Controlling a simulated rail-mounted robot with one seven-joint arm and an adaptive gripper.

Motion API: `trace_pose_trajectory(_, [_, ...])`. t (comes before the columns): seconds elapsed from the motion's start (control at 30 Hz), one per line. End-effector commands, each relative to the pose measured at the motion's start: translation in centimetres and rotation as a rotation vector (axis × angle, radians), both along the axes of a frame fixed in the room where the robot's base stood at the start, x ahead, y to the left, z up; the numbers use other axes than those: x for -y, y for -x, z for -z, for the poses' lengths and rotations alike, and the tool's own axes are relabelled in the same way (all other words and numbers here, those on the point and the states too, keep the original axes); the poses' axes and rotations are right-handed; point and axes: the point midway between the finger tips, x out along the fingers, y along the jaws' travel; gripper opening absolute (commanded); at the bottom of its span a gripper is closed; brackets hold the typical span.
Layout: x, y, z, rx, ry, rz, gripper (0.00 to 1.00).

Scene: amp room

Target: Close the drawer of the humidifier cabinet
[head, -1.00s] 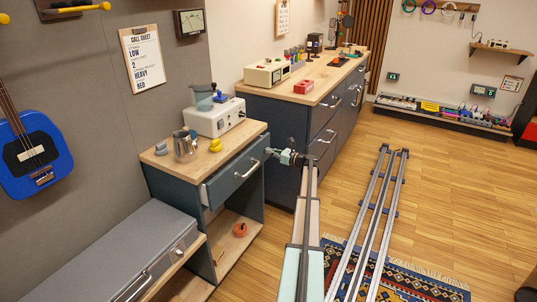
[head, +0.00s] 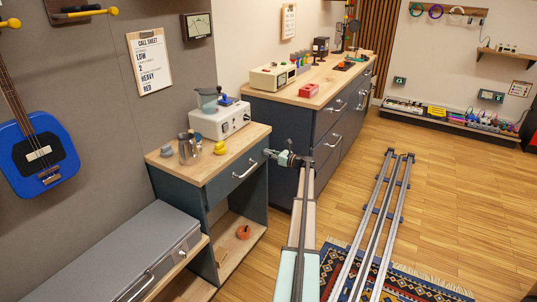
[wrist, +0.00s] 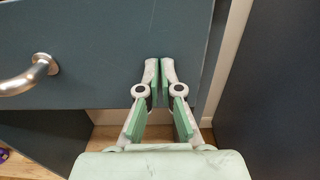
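The humidifier cabinet (head: 214,178) is a dark blue-grey unit with a wooden top, against the left wall. Its drawer front (head: 225,184) carries a silver handle (head: 246,171) and looks flush, or nearly so, with the cabinet. My gripper (head: 268,153) is at the right end of the drawer front. In the wrist view, its fingertips (wrist: 160,65) are together and empty, pointing at the drawer front (wrist: 105,60) to the right of the handle (wrist: 35,75). They look in contact or very close; the exact touch cannot be told.
A white humidifier (head: 220,120), a metal jug (head: 188,147) and a small yellow item (head: 221,147) stand on the cabinet top. A long dark counter (head: 296,132) stands just beyond. A grey case (head: 120,255) lies at lower left. Open floor (head: 450,180) and rails are at right.

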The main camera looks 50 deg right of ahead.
Motion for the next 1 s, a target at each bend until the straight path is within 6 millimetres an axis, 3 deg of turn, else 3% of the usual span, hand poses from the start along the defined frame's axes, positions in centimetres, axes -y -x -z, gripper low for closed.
trace_pose_trajectory(0.23, [-0.4,3.4,-0.2,0.000,0.001,-0.008,0.00])
trace_pose_trajectory(0.6, [0.5,10.8,0.0,-0.001,0.000,-0.009,0.00])
trace_pose_trajectory(0.8, [0.8,12.7,0.0,-0.001,0.000,-0.009,0.00])
trace_pose_trajectory(1.0, [0.8,13.1,0.0,0.001,0.024,-0.011,0.00])
